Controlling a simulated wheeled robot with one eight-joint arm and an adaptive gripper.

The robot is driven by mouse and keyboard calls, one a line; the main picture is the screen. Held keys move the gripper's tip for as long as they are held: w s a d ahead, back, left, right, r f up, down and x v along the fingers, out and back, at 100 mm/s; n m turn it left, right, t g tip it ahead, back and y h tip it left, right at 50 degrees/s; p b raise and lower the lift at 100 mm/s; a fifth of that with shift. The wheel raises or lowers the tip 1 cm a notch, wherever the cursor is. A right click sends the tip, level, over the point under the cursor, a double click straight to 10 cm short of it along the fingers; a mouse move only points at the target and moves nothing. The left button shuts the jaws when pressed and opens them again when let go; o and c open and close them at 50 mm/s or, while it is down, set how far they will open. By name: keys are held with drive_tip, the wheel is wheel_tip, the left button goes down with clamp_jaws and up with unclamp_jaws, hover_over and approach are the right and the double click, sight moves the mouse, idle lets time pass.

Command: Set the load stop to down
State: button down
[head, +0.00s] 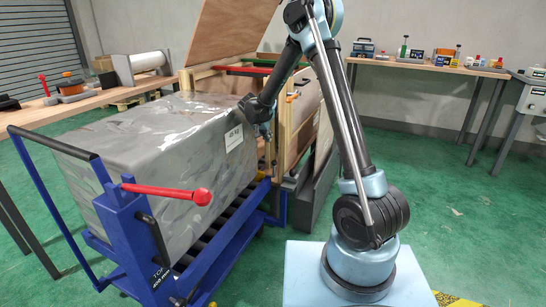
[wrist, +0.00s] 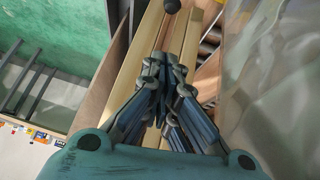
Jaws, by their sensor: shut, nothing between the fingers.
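A blue roller cart (head: 135,235) carries a large grey wrapped load (head: 150,150) with a white weight label. A red lever with a ball end (head: 201,197) lies about level on the cart's near post. I cannot tell which part is the load stop. My gripper (head: 267,132) is beyond the load's right end, beside the wooden crate (head: 298,115), its tips hard to make out. In the wrist view my gripper (wrist: 160,95) is shut and empty over wooden boards (wrist: 185,45). A dark round knob (wrist: 172,6) shows beyond the fingertips; the load (wrist: 275,75) is at right.
The crate's raised wooden lid (head: 230,35) stands behind the arm. A workbench with tools (head: 65,105) is at left, and another bench (head: 430,68) is along the back wall. Green floor (head: 440,190) is open at right.

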hover_over(273, 163)
drive_tip(key=w, duration=0.3)
drive_tip(key=f, duration=0.8)
drive_tip(key=shift+s+a+f, duration=0.15)
drive_tip(key=shift+s+f, duration=0.05)
drive_tip(key=shift+f, duration=0.1)
drive_tip(key=f, duration=0.3)
drive_tip(key=shift+s, duration=0.3)
drive_tip(key=shift+s+f, duration=0.1)
drive_tip(key=shift+f, duration=0.45)
drive_tip(key=shift+f, duration=3.05)
